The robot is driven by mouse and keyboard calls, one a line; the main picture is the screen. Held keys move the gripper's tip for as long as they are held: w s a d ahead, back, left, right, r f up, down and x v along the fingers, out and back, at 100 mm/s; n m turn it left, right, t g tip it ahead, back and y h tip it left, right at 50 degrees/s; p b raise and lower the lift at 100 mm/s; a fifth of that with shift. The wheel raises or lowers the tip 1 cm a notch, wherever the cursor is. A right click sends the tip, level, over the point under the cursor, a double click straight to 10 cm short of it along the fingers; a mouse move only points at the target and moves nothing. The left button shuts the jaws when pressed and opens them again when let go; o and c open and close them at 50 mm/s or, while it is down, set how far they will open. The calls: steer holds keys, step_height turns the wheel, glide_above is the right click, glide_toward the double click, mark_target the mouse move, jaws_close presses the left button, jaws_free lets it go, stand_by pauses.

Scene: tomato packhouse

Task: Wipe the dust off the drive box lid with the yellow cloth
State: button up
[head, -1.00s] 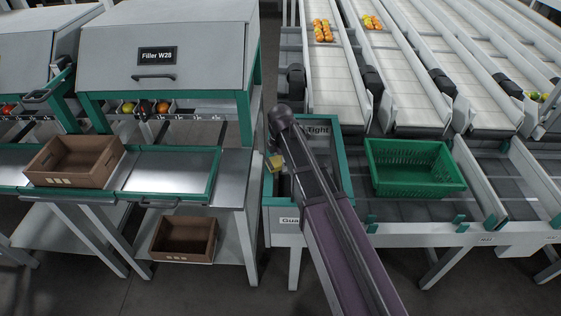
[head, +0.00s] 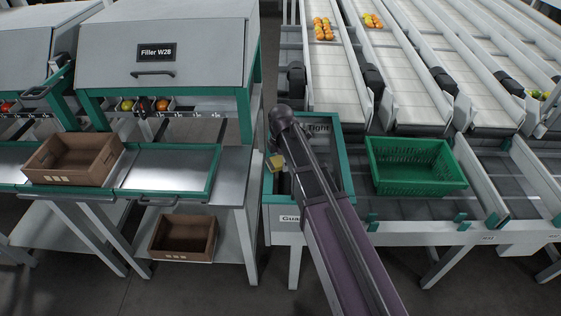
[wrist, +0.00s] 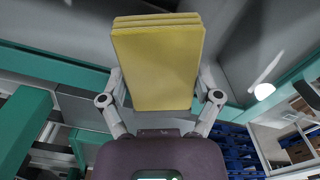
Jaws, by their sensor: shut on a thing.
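The yellow cloth (wrist: 157,62) is a folded pad that fills the top middle of the wrist view. My gripper (wrist: 160,98) is shut on it, with one finger on each side. In the head view a small part of the yellow cloth (head: 276,162) shows left of my arm, over the green-framed box between the filler and the conveyors. I take this box to be the drive box; its lid (head: 330,150) is mostly hidden by my arm. A label on it reads "Tight". I cannot tell whether the cloth touches the lid, and no dust can be made out.
A green crate (head: 420,187) stands right of the box. The Filler W28 cabinet (head: 170,50) is to the left, with a brown crate (head: 75,185) on its bench and another brown crate (head: 183,262) on the lower shelf. Sloped conveyors (head: 340,80) rise behind.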

steer(key=shift+d+r, duration=0.1)
steer(key=shift+d, duration=1.6)
steer(key=shift+d, duration=0.1)
steer(key=shift+d, duration=1.75)
steer(key=shift+d, duration=0.1)
steer(key=shift+d, duration=1.75)
steer(key=shift+d, duration=0.1)
steer(key=shift+d, duration=1.7)
